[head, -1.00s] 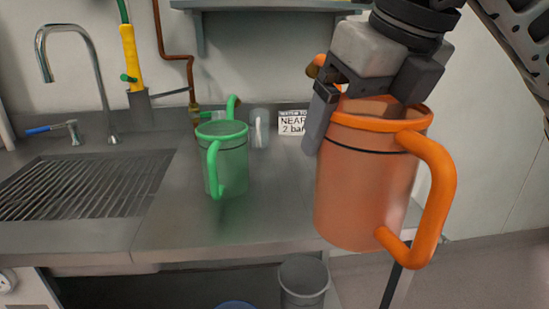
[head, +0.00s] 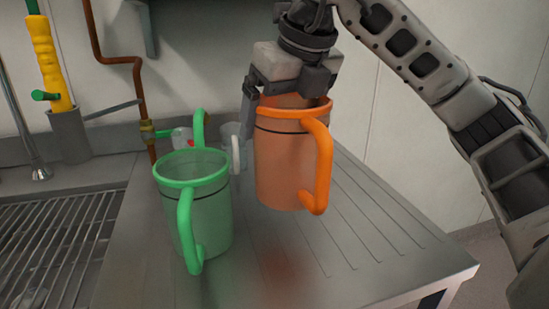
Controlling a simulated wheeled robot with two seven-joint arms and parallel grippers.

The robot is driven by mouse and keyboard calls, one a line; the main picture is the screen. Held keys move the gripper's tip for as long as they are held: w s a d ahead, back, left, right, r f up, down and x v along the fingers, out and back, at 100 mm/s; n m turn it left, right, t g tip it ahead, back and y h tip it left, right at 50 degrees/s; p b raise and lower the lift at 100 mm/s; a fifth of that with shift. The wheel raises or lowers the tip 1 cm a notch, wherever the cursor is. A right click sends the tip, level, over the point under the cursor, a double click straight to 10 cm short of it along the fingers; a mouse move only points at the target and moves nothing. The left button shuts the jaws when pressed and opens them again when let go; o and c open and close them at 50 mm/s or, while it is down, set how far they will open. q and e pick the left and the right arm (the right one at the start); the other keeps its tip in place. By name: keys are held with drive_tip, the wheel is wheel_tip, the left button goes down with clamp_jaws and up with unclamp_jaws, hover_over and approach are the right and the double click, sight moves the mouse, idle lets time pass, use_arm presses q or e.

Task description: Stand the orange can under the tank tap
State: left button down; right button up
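The orange can (head: 283,160), a see-through jug with a bright orange rim and handle, hangs upright from my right gripper (head: 272,100). The gripper is shut on its rim at the left side, one finger outside the wall. The can appears to be above the steel drainer, with a blurred reddish reflection below it. Its handle faces the front right. A brass tap fitting (head: 148,132) with a green lever sits on the copper pipe at the back left; I cannot tell for certain that it is the tank tap. My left gripper is not in view.
A green can (head: 205,215) stands on the bench just left of the orange can. A clear jug (head: 232,135) stands behind, partly hidden. The sink grid (head: 50,245) is at left, and a yellow hose handle (head: 48,60) is upright behind it. The ribbed drainer (head: 375,235) is free at right.

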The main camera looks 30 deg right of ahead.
drive_tip(key=w+f, duration=0.1)
drive_tip(key=f, duration=0.1)
drive_tip(key=w+d+f, duration=0.1)
drive_tip(key=w, duration=0.1)
drive_tip(key=shift+f, duration=0.4)
drive_tip(key=x, duration=0.3)
drive_tip(key=d+x, duration=0.1)
drive_tip(key=shift+a+f, duration=0.1)
drive_tip(key=shift+f, duration=0.5)
drive_tip(key=shift+b, duration=0.3)
drive_tip(key=shift+f, duration=0.2)
drive_tip(key=o, duration=0.8)
drive_tip(key=shift+r, duration=0.15)
